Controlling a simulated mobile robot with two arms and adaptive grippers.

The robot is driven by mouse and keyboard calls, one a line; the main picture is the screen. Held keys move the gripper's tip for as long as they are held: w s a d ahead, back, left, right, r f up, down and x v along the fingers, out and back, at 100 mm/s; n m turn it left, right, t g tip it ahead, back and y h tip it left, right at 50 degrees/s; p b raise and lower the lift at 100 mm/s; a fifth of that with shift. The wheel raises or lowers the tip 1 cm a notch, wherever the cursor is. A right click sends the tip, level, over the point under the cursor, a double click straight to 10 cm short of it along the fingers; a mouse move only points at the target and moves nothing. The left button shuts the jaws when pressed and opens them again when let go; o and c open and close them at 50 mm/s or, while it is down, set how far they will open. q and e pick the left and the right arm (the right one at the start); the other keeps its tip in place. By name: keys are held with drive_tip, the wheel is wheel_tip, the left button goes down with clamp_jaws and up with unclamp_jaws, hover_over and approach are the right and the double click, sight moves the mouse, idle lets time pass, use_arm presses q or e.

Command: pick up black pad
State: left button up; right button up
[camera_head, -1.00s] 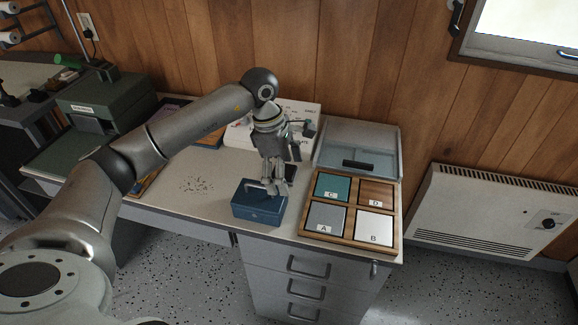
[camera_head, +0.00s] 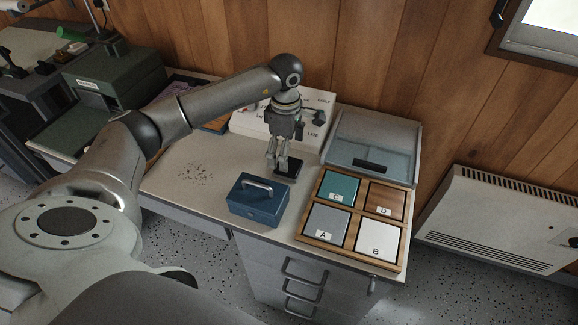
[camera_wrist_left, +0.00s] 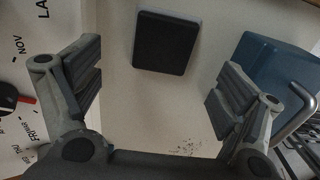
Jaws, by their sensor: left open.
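The black pad (camera_head: 291,170) lies flat on the desk, behind the blue cash box, partly hidden by my gripper in the head view. In the left wrist view the black pad (camera_wrist_left: 165,43) shows whole, a dark square with rounded corners. My left gripper (camera_head: 277,167) is open and empty above the desk, at the pad's left edge in the head view. In the wrist view its two fingers (camera_wrist_left: 160,88) stand wide apart, with the pad beyond them and between their lines. My right gripper is not in view.
The blue cash box (camera_head: 258,207) with a raised handle stands just in front. A wooden tray (camera_head: 316,239) with lettered tiles lies to the right, a clear-lidded case (camera_head: 372,145) behind it. A white calendar board (camera_head: 250,122) stands behind the gripper. The desk's left part is mostly clear.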

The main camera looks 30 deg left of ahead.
sight(296, 166)
use_arm(q)
drive_tip(key=f, duration=0.3)
drive_tip(key=shift+s+d+f+p, duration=0.1)
drive_tip(key=shift+d+f+p, duration=0.2)
drive_tip(key=shift+d+f, duration=0.1)
drive_tip(key=shift+f, duration=0.3)
drive_tip(key=shift+c, duration=0.3)
drive_tip(key=c, duration=1.2)
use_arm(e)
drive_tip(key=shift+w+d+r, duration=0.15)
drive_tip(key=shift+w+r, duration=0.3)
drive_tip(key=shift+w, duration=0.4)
